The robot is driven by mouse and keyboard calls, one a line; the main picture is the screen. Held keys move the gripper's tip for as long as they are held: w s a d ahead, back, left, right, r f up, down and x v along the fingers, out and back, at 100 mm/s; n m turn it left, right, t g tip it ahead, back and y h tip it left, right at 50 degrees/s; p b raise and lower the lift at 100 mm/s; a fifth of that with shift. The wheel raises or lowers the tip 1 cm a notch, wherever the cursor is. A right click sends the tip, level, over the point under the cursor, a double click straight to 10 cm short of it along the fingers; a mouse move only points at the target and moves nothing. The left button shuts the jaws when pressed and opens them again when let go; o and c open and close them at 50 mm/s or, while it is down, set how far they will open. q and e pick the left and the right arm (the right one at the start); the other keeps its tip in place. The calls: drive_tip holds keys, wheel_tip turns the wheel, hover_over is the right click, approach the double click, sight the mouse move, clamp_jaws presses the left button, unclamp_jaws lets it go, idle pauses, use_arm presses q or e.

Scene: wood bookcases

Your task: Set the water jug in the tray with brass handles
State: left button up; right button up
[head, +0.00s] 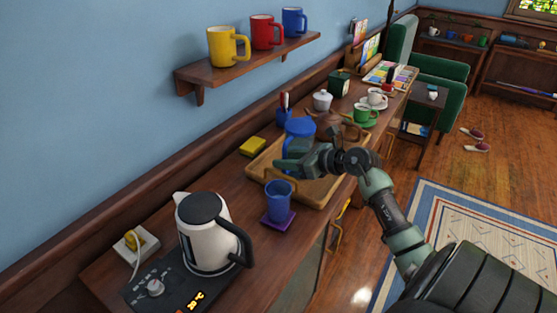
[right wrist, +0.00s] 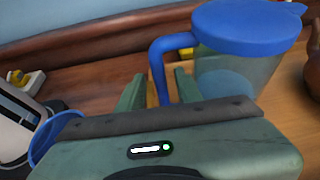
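The water jug (head: 300,127) has a blue lid and handle and a see-through body; it shows large in the right wrist view (right wrist: 245,50). In the head view it stands at the back of the wooden tray (head: 318,201), its lower part hidden by my right gripper. I cannot tell whether its base rests inside the tray. My right gripper (head: 287,164) reaches over the tray. In the right wrist view its fingers (right wrist: 160,90) are apart, with the jug's handle between them and a gap beside it. My left gripper is not in view.
A blue cup (head: 278,194) on a purple coaster stands in front of the tray. A white kettle (head: 205,240) is nearer. A yellow sponge (head: 252,146) lies beside the tray. A brown teapot (head: 342,124), a green cup (head: 364,114) and a white sugar bowl (head: 322,100) stand beyond.

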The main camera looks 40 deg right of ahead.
drive_tip(key=b+v, duration=0.1)
drive_tip(key=v, duration=0.7)
drive_tip(key=shift+s, duration=0.3)
